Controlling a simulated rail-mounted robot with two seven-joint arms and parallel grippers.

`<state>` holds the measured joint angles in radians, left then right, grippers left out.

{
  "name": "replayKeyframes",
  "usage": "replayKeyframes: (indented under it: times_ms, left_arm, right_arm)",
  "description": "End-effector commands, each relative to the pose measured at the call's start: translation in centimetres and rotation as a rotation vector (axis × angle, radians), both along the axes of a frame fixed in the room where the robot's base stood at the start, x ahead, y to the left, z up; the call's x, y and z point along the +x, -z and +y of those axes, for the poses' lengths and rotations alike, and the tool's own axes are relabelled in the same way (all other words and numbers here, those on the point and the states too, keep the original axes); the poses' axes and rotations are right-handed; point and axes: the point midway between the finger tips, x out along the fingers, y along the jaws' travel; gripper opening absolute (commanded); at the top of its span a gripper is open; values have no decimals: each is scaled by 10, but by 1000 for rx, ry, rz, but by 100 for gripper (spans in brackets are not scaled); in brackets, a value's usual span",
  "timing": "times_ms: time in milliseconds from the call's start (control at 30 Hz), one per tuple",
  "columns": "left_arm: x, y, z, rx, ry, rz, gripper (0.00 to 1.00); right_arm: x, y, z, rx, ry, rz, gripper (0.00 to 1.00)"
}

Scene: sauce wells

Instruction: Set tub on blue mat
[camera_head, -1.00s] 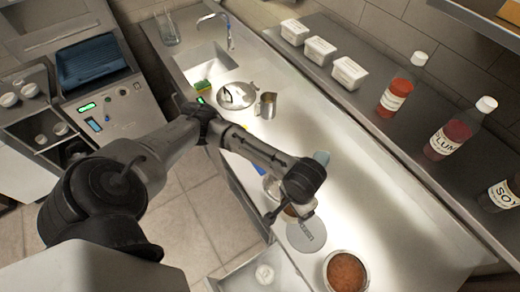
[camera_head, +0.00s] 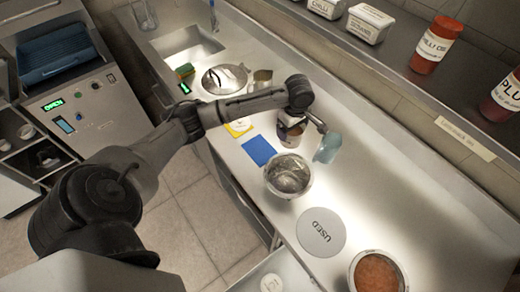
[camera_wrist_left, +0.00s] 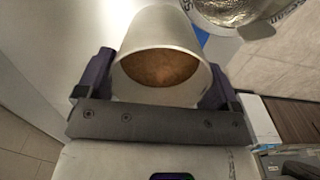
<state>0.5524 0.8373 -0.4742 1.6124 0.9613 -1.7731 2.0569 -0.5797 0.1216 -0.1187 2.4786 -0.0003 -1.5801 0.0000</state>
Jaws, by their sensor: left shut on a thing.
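My left gripper (camera_head: 290,137) is shut on a white tub (camera_head: 300,157) with brown sauce inside. In the left wrist view, the tub (camera_wrist_left: 160,92) sits between the two dark fingers, its open top facing the camera. The blue mat (camera_head: 259,150) is a flat square on the counter, just left of the held tub in the head view. It looks bare. I cannot tell how high the tub is above the counter. My right gripper is not in view.
A metal-lined bowl (camera_head: 288,176) stands just in front of the tub. A shelf (camera_head: 400,78) with bottles runs along the wall.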

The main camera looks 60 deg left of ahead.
Motion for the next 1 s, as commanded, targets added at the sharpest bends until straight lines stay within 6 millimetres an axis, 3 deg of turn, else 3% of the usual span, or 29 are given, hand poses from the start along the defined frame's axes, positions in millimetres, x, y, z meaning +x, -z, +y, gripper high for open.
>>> replayKeyframes:
  times_ms: [500, 867, 1000]
  left_arm:
    - [-68, 56, 68, 5, -10, 4, 54]
    - [-79, 69, 78, 1, -9, 0, 54]
    - [-79, 82, 79, 2, -9, 0, 54]
  right_arm:
    - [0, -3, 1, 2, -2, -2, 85]
    - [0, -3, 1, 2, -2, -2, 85]
    - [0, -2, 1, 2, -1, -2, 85]
